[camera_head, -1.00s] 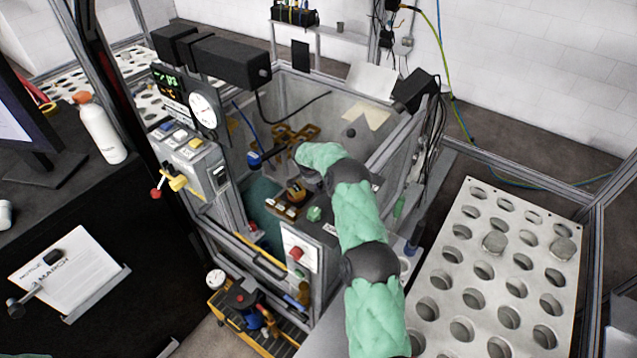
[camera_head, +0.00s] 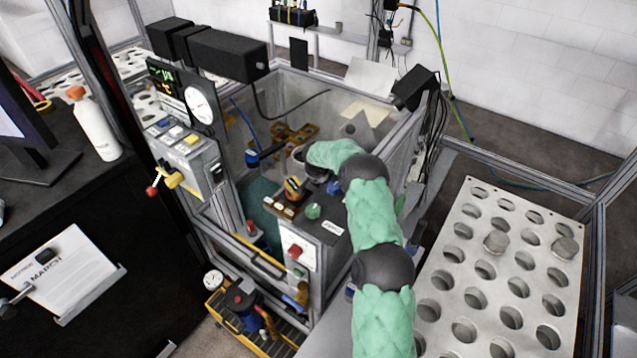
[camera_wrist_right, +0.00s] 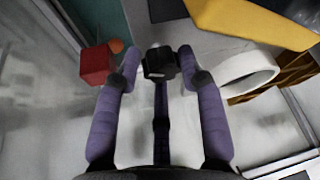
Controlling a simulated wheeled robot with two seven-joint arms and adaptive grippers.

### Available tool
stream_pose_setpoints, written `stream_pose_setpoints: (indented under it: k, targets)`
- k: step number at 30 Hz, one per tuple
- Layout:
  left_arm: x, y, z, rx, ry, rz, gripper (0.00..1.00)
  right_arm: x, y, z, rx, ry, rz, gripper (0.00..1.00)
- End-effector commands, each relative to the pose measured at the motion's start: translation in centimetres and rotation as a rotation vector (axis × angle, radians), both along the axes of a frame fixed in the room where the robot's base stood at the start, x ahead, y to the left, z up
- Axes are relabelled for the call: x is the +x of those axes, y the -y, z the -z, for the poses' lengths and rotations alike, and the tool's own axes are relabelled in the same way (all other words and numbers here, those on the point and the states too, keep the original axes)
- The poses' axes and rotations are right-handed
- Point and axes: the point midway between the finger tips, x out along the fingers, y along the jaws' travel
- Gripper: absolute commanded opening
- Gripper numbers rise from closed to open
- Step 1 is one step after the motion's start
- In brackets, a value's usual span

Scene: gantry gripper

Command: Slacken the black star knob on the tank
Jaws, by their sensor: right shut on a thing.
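The black knob (camera_wrist_right: 158,60) shows in the wrist view, between the tips of two purple fingers. My right gripper (camera_wrist_right: 160,68) is shut on it, with the fingertips on its two sides. In the head view my green-sleeved right arm reaches over the clear-walled tank (camera_head: 290,95), and its wrist end (camera_head: 303,156) is inside the tank's outline. The fingertips and the knob cannot be made out there. The knob's star shape is mostly hidden by the fingers. My left gripper is in neither view.
In the wrist view a red block (camera_wrist_right: 96,65) is left of the fingers, and a white ring (camera_wrist_right: 250,70) and a yellow part (camera_wrist_right: 250,22) are right. In the head view a control box with a gauge (camera_head: 199,104) stands left of the tank, and a perforated table (camera_head: 495,270) at right.

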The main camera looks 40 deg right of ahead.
Motion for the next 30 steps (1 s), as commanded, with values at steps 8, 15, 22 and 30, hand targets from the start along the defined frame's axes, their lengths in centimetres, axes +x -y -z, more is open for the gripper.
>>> stream_pose_setpoints:
  k: [8,15,22,30]
  targets:
    - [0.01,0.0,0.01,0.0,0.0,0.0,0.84,0.32,-0.01,-0.34,-0.002,0.011,-0.069,0.07]
    - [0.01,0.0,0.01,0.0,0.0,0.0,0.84,0.38,-0.04,-0.38,-0.002,0.011,-0.074,0.07]
    - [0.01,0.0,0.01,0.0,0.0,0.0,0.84,0.39,-0.05,-0.41,-0.002,0.011,-0.074,0.6]
    - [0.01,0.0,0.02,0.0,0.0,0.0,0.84,0.17,0.0,-0.19,0.0,0.006,-0.072,0.6]
